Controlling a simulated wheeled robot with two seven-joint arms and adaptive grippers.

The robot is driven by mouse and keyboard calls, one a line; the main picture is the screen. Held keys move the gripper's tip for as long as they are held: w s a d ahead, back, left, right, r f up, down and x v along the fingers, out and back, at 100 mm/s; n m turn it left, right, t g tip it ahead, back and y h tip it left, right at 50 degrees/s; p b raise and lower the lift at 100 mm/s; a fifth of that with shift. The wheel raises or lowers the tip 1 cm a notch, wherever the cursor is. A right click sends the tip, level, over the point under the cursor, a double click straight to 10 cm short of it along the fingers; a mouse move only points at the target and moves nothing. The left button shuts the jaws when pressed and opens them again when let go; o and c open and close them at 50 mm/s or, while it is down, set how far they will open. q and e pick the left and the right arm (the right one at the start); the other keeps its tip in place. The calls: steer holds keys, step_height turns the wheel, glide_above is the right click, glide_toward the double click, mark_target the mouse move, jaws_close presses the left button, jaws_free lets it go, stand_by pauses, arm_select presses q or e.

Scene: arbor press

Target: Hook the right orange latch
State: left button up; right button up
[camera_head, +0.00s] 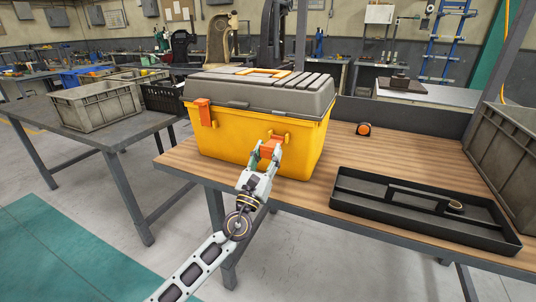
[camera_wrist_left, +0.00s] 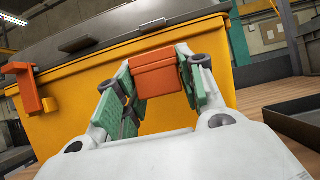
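A yellow toolbox (camera_head: 228,143) with a grey lid (camera_head: 262,93) stands on the wooden bench. The right orange latch (camera_head: 266,151) is on its front wall, below the lid rim, and appears tilted outward. My left gripper (camera_head: 269,155) is at this latch, with a finger on each side. In the left wrist view the latch (camera_wrist_left: 156,78) fills the gap between the green-padded fingertips, which appear to touch its sides. The left orange latch (camera_head: 203,111) sits higher, close to the lid rim; it also shows in the left wrist view (camera_wrist_left: 27,87). My right gripper is not in view.
A black divided tray (camera_head: 375,205) lies on the bench at right, and a round orange-faced item (camera_head: 363,129) lies behind it. A grey crate (camera_head: 508,150) stands at the right edge. Bare bench (camera_head: 320,190) lies between toolbox and tray.

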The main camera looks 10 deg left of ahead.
arm_select(q)
steer(key=o, duration=0.4)
steer(key=shift+s+r, duration=0.25)
steer(key=shift+r, duration=0.15)
steer(key=shift+c, duration=0.2)
steer(key=shift+f, duration=0.15)
steer(key=shift+w+f, duration=0.1)
steer(key=v, duration=1.2)
steer(key=shift+n, duration=0.3)
